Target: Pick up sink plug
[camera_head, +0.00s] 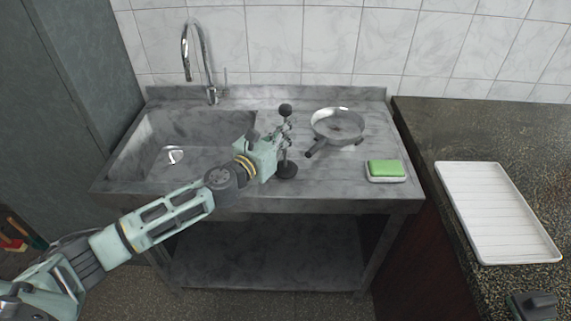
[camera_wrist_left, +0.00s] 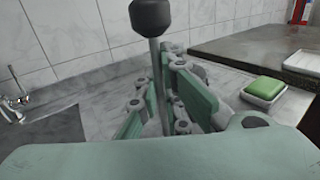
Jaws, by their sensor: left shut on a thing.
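The sink plug (camera_head: 286,109) has a dark round knob, a thin upright rod and a dark round base. It stands upright over the grey drainboard, right of the sink basin. My left gripper (camera_head: 284,138) reaches in from the left and is shut on its rod, between knob and base. In the left wrist view, the knob (camera_wrist_left: 150,17) rises above the fingers (camera_wrist_left: 166,92), and the base is hidden. I cannot tell whether the base touches the drainboard.
A metal pan (camera_head: 338,122) lies just right of the plug, handle toward it. A green sponge (camera_head: 385,167) sits in a white dish further right. The basin (camera_head: 190,160) and tap (camera_head: 208,75) are left. A white tray (camera_head: 497,212) lies on the dark counter (camera_head: 530,160).

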